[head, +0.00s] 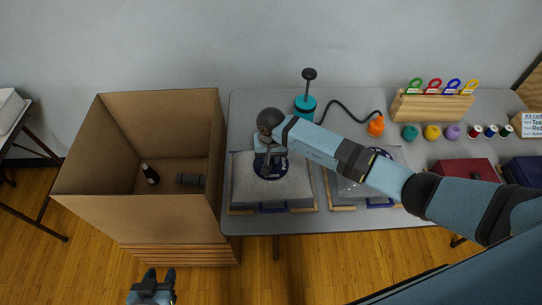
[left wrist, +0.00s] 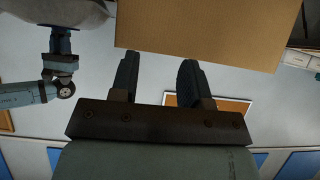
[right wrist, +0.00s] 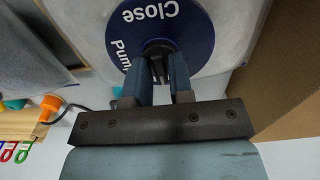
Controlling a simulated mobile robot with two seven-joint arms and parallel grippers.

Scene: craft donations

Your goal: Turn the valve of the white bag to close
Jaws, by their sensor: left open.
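The white bag (head: 298,190) lies flat on the table, left of a second similar bag. Its round dark-blue valve plate (right wrist: 190,40) carries the words "Close" and "Pump" in the right wrist view. My right gripper (head: 268,168) is over this plate, pointing down. In the right wrist view its fingers (right wrist: 157,75) are closed in on both sides of the dark valve knob (right wrist: 158,50). The fingers and wrist hide part of the knob. My left gripper (head: 152,284) is open and empty, in front of the cardboard box; it also shows in the left wrist view (left wrist: 157,75).
A large open cardboard box (head: 75,188) holding a dark bottle and a grey roll stands left of the table. The second bag (head: 340,190) lies under my right arm. A teal pump (head: 307,108) with black hose and orange nozzle (head: 376,126) stands behind.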

